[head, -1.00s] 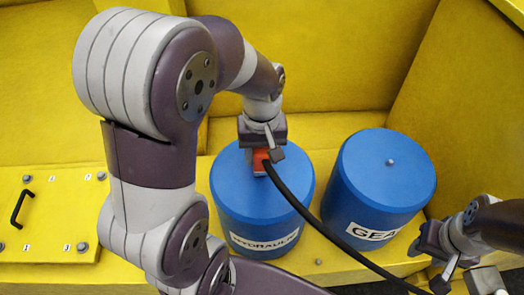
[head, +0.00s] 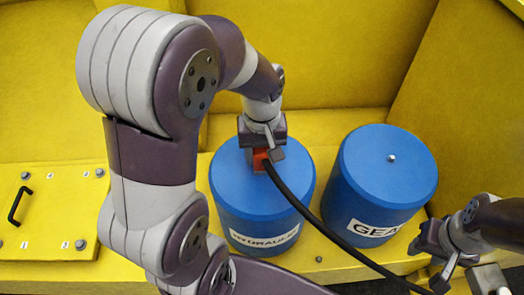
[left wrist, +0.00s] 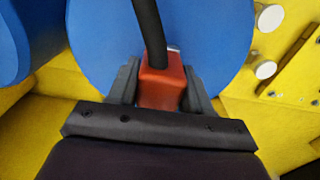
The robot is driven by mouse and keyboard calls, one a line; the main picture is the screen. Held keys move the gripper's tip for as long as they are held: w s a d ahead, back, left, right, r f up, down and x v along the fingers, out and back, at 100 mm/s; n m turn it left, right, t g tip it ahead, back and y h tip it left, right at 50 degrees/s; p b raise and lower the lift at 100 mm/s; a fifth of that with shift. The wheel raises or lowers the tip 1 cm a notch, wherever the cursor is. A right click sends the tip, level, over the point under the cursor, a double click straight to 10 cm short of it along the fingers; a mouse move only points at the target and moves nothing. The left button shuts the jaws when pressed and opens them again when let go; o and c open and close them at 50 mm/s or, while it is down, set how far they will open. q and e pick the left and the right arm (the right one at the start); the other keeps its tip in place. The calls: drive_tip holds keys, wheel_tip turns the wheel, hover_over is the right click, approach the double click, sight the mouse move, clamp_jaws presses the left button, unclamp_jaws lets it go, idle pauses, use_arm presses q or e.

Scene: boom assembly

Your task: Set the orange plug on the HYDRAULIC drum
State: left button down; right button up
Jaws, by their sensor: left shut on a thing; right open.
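The orange plug (head: 261,160) is at the top of the blue HYDRAULIC drum (head: 234,187), near the middle of its lid. My left gripper (head: 262,150) is shut on the plug. In the left wrist view the plug (left wrist: 160,85) sits between the two dark fingers (left wrist: 160,88), over the blue lid (left wrist: 215,45). A black hose runs from the plug. I cannot tell whether the plug touches the lid. My right gripper (head: 432,262) is open at the lower right, apart from the drums.
The GEAR drum (head: 385,165) stands just right of the HYDRAULIC drum. The black hose (head: 325,232) passes in front of both drums to the lower right. A yellow panel (head: 55,215) with bolts and a black handle (head: 19,206) lies at the left. Yellow walls stand behind.

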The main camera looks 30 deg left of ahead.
use_arm(q)
drive_tip(key=shift+c, duration=2)
unclamp_jaws()
drive_tip(key=shift+r, duration=0.15)
wheel_tip(320, 180, up, 4)
drive_tip(key=shift+w+f+b, duration=0.1)
drive_tip(key=shift+f+b, duration=0.1)
drive_tip(key=shift+b, duration=0.1)
wheel_tip(320, 180, up, 4)
drive_tip(key=p, duration=0.2)
drive_tip(key=shift+f+p, duration=0.1)
drive_tip(key=shift+p, duration=0.2)
drive_tip(key=shift+f, duration=0.15)
